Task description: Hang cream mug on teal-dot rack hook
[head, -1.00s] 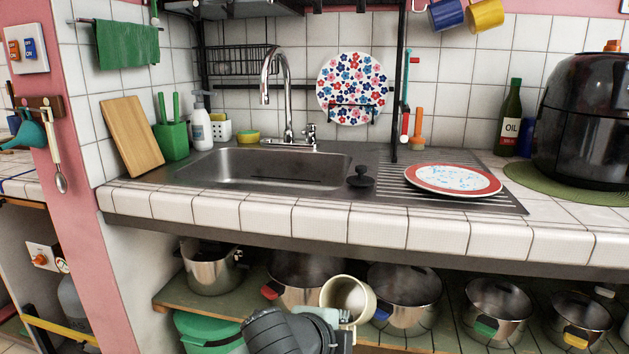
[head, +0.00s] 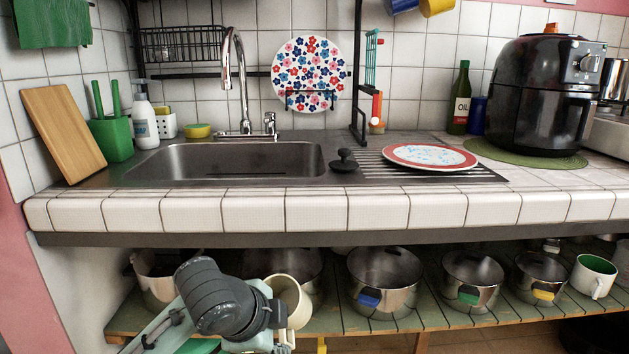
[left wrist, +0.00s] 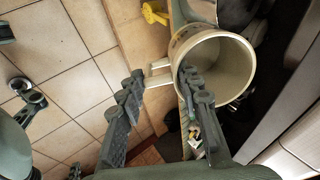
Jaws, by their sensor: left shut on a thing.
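The cream mug (head: 291,293) is in my left gripper (head: 277,318), in front of the lower pot shelf and below the counter edge. In the left wrist view the mug (left wrist: 236,68) shows its round open mouth. The fingers of the left gripper (left wrist: 161,84) lie on either side of the mug's handle, one of them overlapping the rim. Exactly where they grip is hard to tell. At the head view's top edge, a blue mug (head: 402,5) and a yellow mug (head: 437,7) are partly visible; their hooks are cut off. No teal dot shows. My right gripper is not seen.
Several steel pots (head: 385,282) and a white mug with green inside (head: 594,276) stand on the lower shelf (head: 330,322). Above are the tiled counter edge (head: 320,212), sink (head: 225,162), red-rimmed plate (head: 430,156), black upright post (head: 357,75) and air fryer (head: 545,95).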

